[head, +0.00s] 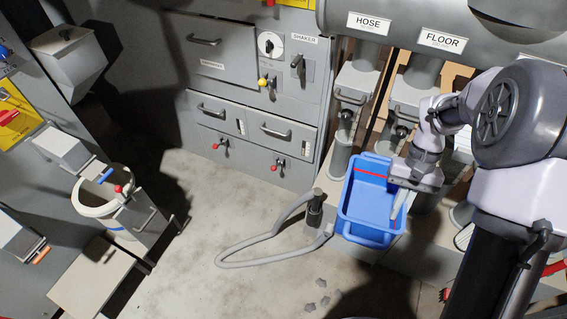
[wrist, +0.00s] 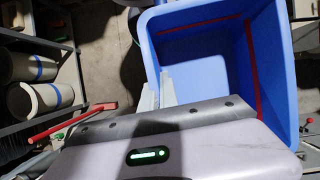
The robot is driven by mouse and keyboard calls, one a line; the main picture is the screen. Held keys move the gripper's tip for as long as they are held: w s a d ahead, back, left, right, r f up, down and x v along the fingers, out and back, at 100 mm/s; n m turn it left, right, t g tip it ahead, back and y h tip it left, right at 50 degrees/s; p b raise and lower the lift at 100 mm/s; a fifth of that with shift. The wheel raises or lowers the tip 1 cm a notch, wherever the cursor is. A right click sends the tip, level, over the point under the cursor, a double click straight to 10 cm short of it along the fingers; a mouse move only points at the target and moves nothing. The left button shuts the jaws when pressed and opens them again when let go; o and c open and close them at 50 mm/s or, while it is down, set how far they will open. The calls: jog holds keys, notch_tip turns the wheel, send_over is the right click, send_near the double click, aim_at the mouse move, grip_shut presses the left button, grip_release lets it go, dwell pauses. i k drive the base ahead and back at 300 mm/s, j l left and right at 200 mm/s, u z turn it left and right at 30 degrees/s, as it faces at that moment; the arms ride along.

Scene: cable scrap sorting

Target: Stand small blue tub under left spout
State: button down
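The blue tub (head: 356,226) is an open box with a red line along its inner wall, right of centre in the head view. It fills the upper right of the wrist view (wrist: 195,45). My gripper (head: 400,208) is at the tub's right-hand wall in the head view. In the wrist view its two pale fingertips (wrist: 158,90) are close together, one on each side of the tub's wall, and look shut on it. The tub looks empty. I cannot tell whether its base touches the floor. A white spout box (head: 62,147) stands out at the left.
A white bucket (head: 88,211) with a blue band stands below the spout boxes at the left. A grey hose (head: 236,264) loops on the floor beside the tub. Grey drawer cabinets (head: 233,147) stand behind. The centre-left floor is mostly clear. Small grey scraps lie near the front.

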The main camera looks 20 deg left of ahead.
aim_at(90, 275)
jog(key=j+u, duration=0.65)
jog(key=u, duration=0.2)
jog(key=i+j+u, duration=0.1)
jog(key=j+u, duration=0.3)
jog(key=i+j+u, duration=0.1)
jog(key=u, duration=0.35)
jog(key=j, duration=0.1)
